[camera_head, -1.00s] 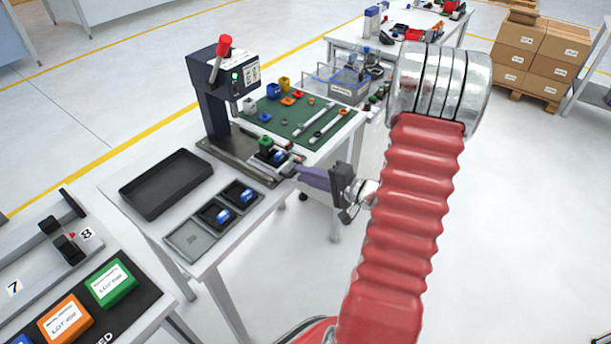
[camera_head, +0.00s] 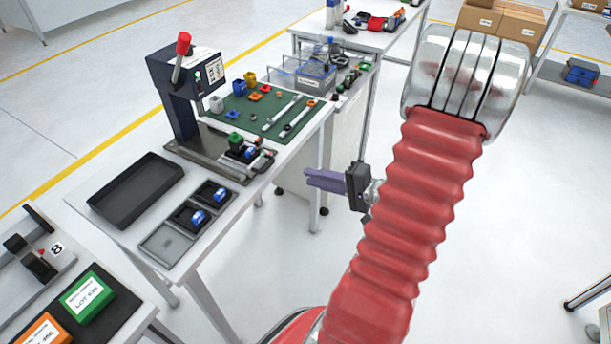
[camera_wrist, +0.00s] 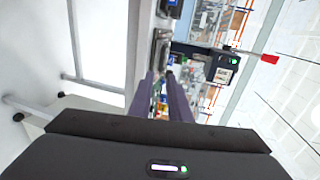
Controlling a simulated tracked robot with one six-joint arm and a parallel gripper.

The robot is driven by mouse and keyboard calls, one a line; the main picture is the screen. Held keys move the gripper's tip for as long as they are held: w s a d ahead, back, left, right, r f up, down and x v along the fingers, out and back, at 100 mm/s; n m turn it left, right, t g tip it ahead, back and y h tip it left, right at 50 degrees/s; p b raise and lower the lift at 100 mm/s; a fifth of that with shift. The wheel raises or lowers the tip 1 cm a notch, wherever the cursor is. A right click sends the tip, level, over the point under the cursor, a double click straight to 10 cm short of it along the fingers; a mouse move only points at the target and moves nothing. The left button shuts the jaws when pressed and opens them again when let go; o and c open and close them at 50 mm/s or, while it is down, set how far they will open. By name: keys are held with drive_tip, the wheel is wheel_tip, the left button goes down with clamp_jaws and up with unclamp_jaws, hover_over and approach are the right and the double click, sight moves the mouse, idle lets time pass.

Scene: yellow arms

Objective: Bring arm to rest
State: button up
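My gripper (camera_head: 308,179) has purple fingers and points left, past the right edge of the workbench (camera_head: 200,268), over open floor. In the wrist view, the two fingers (camera_wrist: 161,76) stand a little apart with a narrow gap. I see nothing held between them. My arm (camera_head: 405,215), in a red ribbed sleeve with a chrome joint at the top, stands raised on the right of the head view.
The bench carries a press with a red-knobbed lever (camera_head: 183,48), a green mat (camera_head: 250,108) with small parts, a black tray (camera_head: 130,195) and small trays with blue parts (camera_head: 198,217). A lot-box stand is at lower left.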

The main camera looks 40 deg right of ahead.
drive_tip(key=shift+s+d+r, duration=0.1)
drive_tip(key=shift+s+d, duration=0.05)
drive_tip(key=shift+s, duration=0.4)
idle(0.4)
drive_tip(key=s+a+f+n+g+y, duration=0.1)
drive_tip(key=s+a+g, duration=0.3)
drive_tip(key=a+g, duration=0.25)
drive_tip(key=s+a+f+n+g+y, duration=0.1)
drive_tip(key=s+a+g, duration=0.2)
drive_tip(key=a+g, duration=0.35)
drive_tip(key=w+a+r+n+t+h, duration=0.2)
drive_tip(key=a+r+n+h, duration=0.4)
drive_tip(key=a+r+n, duration=0.6)
drive_tip(key=a+r+t, duration=0.1)
drive_tip(key=a+r, duration=0.4)
drive_tip(key=shift+a+n+t, duration=0.4)
